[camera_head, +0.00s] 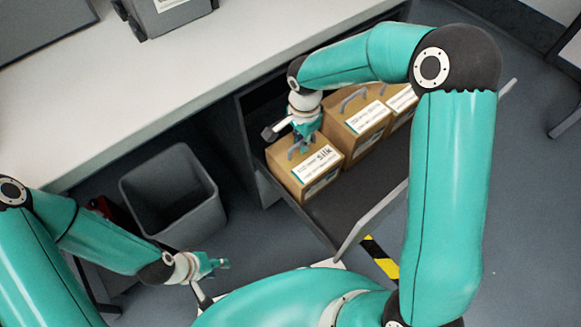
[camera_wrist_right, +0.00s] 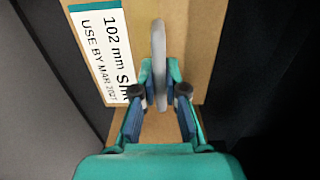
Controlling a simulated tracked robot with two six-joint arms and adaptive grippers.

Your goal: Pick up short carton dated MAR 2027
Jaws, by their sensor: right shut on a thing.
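The short carton (camera_head: 297,179) is a brown box with a grey handle, at the near left end of the row in the open drawer. In the right wrist view the carton (camera_wrist_right: 205,50) has a white label (camera_wrist_right: 107,50) reading "102 mm", a partly hidden word and "USE BY MAR 2027". My right gripper (camera_head: 302,147) is over its top. In the right wrist view my right gripper (camera_wrist_right: 160,88) is shut on the grey handle (camera_wrist_right: 159,60).
Two more labelled cartons (camera_head: 358,128) (camera_head: 402,103) stand behind in the drawer (camera_head: 335,212). The drawer's side walls are close to the cartons. A grey bin (camera_head: 172,192) stands left on the floor. The white counter (camera_head: 170,85) runs above the drawer.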

